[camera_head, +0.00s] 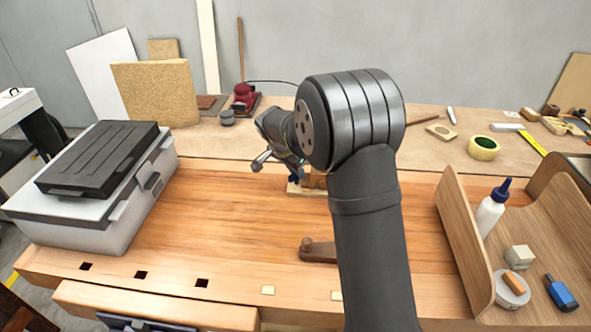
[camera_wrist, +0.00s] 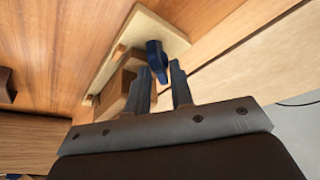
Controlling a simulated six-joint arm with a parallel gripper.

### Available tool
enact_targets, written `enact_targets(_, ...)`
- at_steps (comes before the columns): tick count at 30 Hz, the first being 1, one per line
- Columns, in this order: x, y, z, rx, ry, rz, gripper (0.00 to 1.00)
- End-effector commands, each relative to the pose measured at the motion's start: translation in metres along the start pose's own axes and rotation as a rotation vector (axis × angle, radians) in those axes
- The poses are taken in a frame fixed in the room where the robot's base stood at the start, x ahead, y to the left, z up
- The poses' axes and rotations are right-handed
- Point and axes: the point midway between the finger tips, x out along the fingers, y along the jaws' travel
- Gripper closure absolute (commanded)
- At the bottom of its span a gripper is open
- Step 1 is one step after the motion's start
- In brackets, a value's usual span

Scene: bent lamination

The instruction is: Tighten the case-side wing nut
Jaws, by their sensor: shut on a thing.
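The blue wing nut (camera_wrist: 156,55) sits on the pale wooden base plate (camera_wrist: 172,30) of a small wooden form (camera_wrist: 112,93), on its side towards the case. My gripper (camera_wrist: 162,70) has its two fingertips on either side of the wing nut's wing, shut on it. In the head view the wing nut (camera_head: 294,178) is a small blue spot at the left end of the form's plate (camera_head: 310,190). My arm hides much of the form and whatever is on its right side.
A grey and black case (camera_head: 90,190) stands on the bench at left. A wooden piece (camera_head: 318,250) lies in front. At right, a wooden tray (camera_head: 452,235) holds a glue bottle (camera_head: 491,210) and small items. The bench between case and form is clear.

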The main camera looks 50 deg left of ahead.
Motion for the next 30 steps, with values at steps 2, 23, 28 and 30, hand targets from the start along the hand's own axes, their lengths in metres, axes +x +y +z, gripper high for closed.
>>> enact_targets(2,0.0001,-0.0014,0.0003,0.065,0.000,0.027,1.00)
enact_targets(23,0.0005,-0.0047,-0.0016,0.649,-0.001,0.267,1.00)
enact_targets(28,0.0009,-0.0050,-0.0017,0.743,-0.001,0.307,1.00)
enact_targets(30,0.0006,-0.0051,-0.0019,0.773,-0.001,0.319,1.00)
